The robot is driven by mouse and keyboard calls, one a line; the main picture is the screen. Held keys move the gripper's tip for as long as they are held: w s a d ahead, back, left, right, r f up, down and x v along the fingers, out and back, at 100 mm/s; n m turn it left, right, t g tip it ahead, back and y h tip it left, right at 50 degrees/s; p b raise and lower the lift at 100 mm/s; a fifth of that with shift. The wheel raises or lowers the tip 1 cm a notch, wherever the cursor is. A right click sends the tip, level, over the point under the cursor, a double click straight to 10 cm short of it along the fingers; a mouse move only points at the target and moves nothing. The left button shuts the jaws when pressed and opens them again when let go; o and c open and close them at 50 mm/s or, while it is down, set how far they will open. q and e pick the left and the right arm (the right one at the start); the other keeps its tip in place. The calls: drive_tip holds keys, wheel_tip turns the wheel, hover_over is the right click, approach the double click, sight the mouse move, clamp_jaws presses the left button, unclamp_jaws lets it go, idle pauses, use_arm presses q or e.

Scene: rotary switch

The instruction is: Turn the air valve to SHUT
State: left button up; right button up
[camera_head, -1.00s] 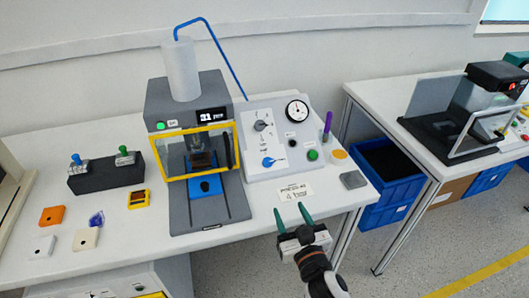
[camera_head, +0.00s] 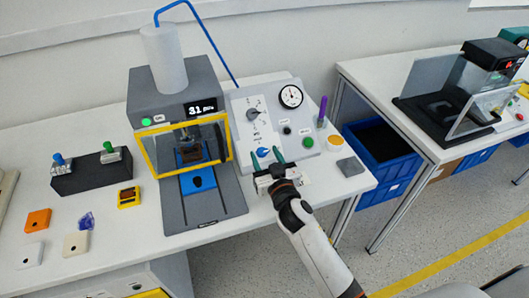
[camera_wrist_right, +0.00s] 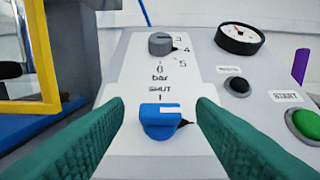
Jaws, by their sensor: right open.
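The air valve is a blue knob (camera_wrist_right: 161,120) on the sloped grey-white panel, below the word SHUT in the right wrist view. A black pointer tip shows at the knob's right side, and a short mark stands under SHUT above it. In the head view the blue knob (camera_head: 262,152) shows just beyond my right gripper's fingertips. My right gripper (camera_head: 269,160) is open, its green fingers on either side of the knob in the wrist view, with gaps on both sides. I cannot tell if the fingers reach around it. My left gripper is not in view.
A grey pressure dial (camera_wrist_right: 160,43) sits above the valve. A black button (camera_wrist_right: 237,86), a green START button (camera_wrist_right: 305,124) and a round gauge (camera_wrist_right: 240,38) are to the right. The press with its yellow guard (camera_head: 184,148) stands close on the left.

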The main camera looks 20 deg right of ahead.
drive_tip(key=shift+w, duration=0.7)
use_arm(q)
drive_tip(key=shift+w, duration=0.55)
